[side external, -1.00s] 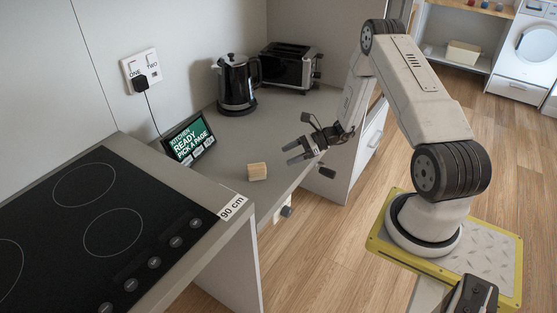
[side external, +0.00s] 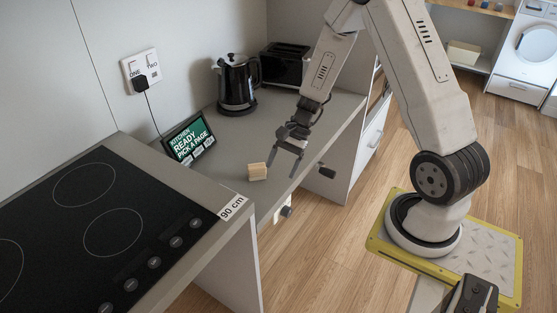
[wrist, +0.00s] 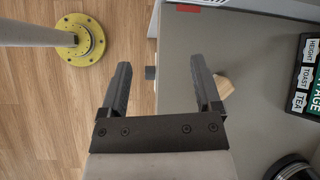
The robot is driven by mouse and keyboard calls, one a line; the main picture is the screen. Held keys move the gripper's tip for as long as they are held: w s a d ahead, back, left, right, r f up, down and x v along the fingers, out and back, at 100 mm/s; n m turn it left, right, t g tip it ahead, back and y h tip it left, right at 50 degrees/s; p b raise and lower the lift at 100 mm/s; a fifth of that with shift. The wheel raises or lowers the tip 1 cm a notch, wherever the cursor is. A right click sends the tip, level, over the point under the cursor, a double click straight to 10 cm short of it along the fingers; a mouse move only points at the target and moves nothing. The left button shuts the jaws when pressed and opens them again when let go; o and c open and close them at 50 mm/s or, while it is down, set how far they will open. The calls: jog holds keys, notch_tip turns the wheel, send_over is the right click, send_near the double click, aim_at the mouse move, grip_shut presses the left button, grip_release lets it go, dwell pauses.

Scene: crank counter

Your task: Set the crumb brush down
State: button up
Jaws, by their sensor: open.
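A small pale wooden block (side external: 257,172), the only thing here that could be the crumb brush, lies on the grey counter (side external: 222,178) near its front edge. No bristles can be made out. In the wrist view the block (wrist: 222,87) shows just right of the right finger, partly hidden behind it. My gripper (side external: 282,168) points down over the counter's front edge, just right of the block. The gripper appears apart from the block.
A tablet display (side external: 189,139) stands behind the block. A kettle (side external: 237,84) and a toaster (side external: 285,64) stand at the back. A black hob (side external: 95,225) is at left. Counter between kettle and block is clear.

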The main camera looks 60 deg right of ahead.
jog(key=s+a+r+n+t+h, duration=0.1)
jog(key=s+a+r+n+h, duration=0.6)
jog(key=n, duration=0.8)
jog(key=shift+a+r+n+t, duration=0.3)
jog(key=shift+a+r+t, duration=0.15)
jog(key=shift+r, duration=0.65)
